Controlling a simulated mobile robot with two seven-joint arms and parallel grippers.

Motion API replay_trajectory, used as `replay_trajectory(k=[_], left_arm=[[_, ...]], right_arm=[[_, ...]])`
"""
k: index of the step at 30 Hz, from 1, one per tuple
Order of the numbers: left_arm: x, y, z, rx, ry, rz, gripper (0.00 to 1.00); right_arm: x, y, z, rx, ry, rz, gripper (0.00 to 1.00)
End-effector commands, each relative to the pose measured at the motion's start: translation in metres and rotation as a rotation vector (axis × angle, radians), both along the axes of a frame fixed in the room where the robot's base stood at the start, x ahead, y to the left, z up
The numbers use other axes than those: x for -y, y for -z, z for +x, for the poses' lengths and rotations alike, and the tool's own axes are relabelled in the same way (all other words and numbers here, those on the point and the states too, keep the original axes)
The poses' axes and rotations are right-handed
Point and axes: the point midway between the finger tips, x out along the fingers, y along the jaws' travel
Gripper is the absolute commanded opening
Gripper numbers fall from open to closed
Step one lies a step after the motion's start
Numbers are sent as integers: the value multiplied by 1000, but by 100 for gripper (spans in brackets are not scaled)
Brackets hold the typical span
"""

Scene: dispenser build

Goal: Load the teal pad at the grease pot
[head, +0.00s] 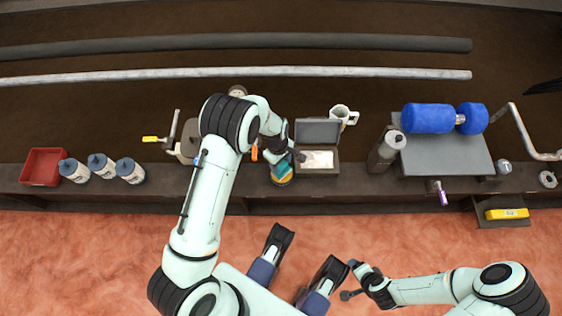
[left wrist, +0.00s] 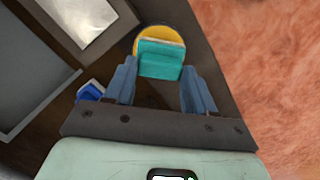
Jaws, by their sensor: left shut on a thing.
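The teal pad (left wrist: 160,60) sits between the two blue-grey fingers of my left gripper (left wrist: 161,88) in the left wrist view. The grease pot (left wrist: 183,42) shows as a round yellow surface just beyond and partly behind the pad. In the head view my left gripper (head: 281,160) points down over the grease pot (head: 281,181) near the shelf's front edge. I cannot tell whether the pad touches the grease. My right gripper (head: 362,285) is low in front of the shelf, away from the pot; its jaws are too small to read.
An open grey case (head: 317,132) with a bright inside stands right beside the pot. A mug (head: 343,115), a dark bottle (head: 385,150) and a blue roller (head: 428,117) are farther right. Blue-capped bottles (head: 101,166) and a red bin (head: 42,167) stand left.

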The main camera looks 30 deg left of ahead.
Motion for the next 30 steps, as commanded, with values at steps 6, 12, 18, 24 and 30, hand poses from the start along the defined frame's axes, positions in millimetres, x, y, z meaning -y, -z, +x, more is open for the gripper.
replay_trajectory(k=[6, 12, 18, 24, 30], left_arm=[[0, 0, 0, 0, 0, 0, 30], [0, 2, 0, 0, 0, 0, 30], [0, 5, 0, 0, 0, 0, 30], [0, 7, 0, 0, 0, 0, 30], [0, 9, 0, 0, -1, 0, 30]], right_arm=[[0, 0, 0, 0, 0, 0, 76], [0, 1, 0, -1, 0, 0, 76], [0, 3, 0, -1, 0, 0, 76], [0, 5, 0, -1, 0, 0, 76], [0, 6, 0, -2, 0, 1, 76]])
